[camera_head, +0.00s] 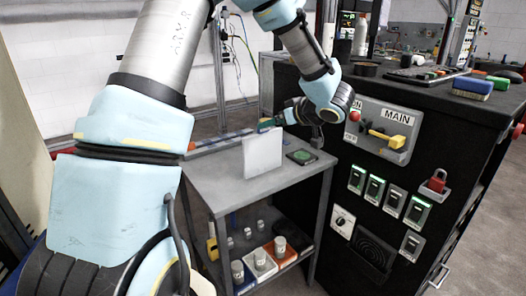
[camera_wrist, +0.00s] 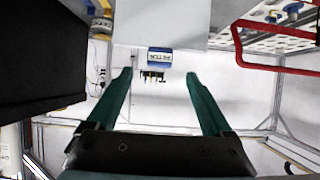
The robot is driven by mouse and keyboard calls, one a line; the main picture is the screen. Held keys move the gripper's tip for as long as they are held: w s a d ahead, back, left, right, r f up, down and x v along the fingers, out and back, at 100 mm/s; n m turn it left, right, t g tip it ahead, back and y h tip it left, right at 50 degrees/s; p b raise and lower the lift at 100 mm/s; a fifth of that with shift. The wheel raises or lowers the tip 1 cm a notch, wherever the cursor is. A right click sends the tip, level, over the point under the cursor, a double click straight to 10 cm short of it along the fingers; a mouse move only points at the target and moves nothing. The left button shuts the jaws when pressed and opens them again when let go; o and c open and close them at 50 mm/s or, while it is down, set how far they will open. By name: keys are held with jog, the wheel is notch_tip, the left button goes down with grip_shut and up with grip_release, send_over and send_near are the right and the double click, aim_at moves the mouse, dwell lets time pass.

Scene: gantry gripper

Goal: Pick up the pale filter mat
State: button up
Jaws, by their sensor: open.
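The pale filter mat (camera_head: 262,155) is a flat whitish panel standing upright on the grey cart top. In the wrist view it shows as a pale sheet (camera_wrist: 165,22) at the top middle, just past the fingertips. My gripper (camera_head: 266,124) is at the mat's upper edge, coming from the right. Its green fingers are spread apart in the wrist view (camera_wrist: 158,74), with nothing between them. I cannot tell whether a finger touches the mat.
A small dark pad with a green face (camera_head: 302,157) lies on the cart top (camera_head: 215,178) right of the mat. The black cabinet (camera_head: 340,185) with switches and a MAIN panel (camera_head: 385,128) stands close on the right. Bins with jars (camera_head: 260,265) fill the lower shelf.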

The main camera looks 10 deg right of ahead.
jog(key=p+x, duration=0.1)
jog(key=x, duration=0.4)
jog(key=shift+w+f+p, duration=0.1)
jog(key=shift+w+p, duration=0.2)
jog(key=shift+p, duration=0.05)
jog(key=shift+a, duration=0.1)
grip_shut()
dwell(0.3)
